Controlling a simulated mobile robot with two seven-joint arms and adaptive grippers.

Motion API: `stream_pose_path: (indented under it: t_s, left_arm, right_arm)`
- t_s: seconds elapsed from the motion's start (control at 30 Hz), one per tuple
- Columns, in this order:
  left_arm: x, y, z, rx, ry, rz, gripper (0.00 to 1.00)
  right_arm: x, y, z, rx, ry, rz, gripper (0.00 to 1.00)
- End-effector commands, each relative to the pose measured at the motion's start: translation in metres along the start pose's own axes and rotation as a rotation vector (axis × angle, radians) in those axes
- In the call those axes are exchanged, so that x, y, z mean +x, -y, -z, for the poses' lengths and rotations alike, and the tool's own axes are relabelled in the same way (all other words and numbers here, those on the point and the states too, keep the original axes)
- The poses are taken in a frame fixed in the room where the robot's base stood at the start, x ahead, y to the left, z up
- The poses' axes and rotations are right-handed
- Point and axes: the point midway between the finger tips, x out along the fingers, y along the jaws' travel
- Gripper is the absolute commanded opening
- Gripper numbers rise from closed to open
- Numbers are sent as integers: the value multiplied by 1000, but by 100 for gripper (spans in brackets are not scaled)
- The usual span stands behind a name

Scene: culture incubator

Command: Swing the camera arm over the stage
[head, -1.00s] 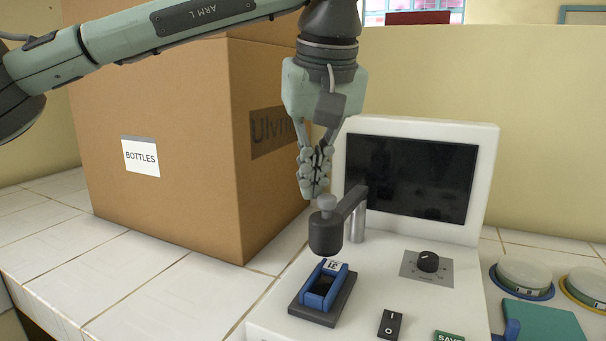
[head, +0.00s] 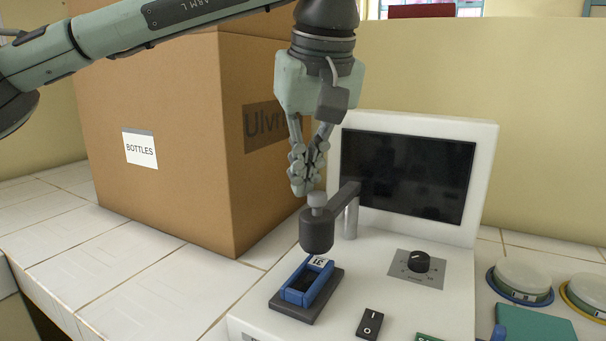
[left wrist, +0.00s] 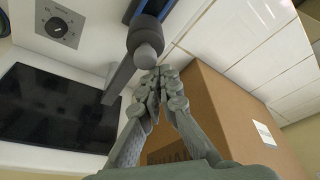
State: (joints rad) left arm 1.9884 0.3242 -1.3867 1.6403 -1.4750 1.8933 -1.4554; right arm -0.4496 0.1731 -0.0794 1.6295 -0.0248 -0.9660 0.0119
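The camera arm (head: 348,194) is a dark grey bar on a silver post. It ends in a round dark head (head: 316,231) topped by a grey knob (head: 317,200). The knob also shows in the left wrist view (left wrist: 146,55). The head hangs above and slightly behind the stage (head: 331,290), a dark plate with a blue holder (head: 301,288). My left gripper (head: 304,177) points down with its fingertips together, just left of and above the knob. In the left wrist view its fingertips (left wrist: 158,88) meet beside the knob with nothing visible between them. Contact with the knob is unclear. My right gripper is out of view.
A cardboard box (head: 165,140) stands close on the left. The instrument's dark screen (head: 408,178) rises behind the arm. A dial (head: 419,262) and a rocker switch (head: 370,324) are on its deck. Round lidded dishes (head: 522,279) sit at the right. Tiled counter is clear at front left.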

Motion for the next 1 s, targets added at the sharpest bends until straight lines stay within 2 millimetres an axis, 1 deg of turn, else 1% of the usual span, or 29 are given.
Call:
stream_pose_path:
  t_s: [0.03, 0.23, 0.33, 0.43, 0.6, 0.8, 0.9, 1.0]
  left_arm:
    - [0, -4, -9, 22, 14, -7, 0]
    - [0, -4, -9, 22, 14, -7, 0]
    - [-8, -4, -8, 21, 12, -9, 0]
    - [-24, -5, -7, 20, 10, -12, 0]
    - [-61, -2, -3, 11, 5, -9, 0]
    - [-98, 0, 1, 3, 2, -5, 0]
    - [-110, 1, 2, 2, 1, -4, 0]
    - [-116, 2, 2, 1, 2, -3, 0]
  right_arm:
    - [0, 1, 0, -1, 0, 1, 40]
    - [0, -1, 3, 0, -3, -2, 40]
    - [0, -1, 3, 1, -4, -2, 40]
    - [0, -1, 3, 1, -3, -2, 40]
    - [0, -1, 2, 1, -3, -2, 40]
    - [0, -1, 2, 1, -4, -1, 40]
    - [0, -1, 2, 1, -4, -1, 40]
    - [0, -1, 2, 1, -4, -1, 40]
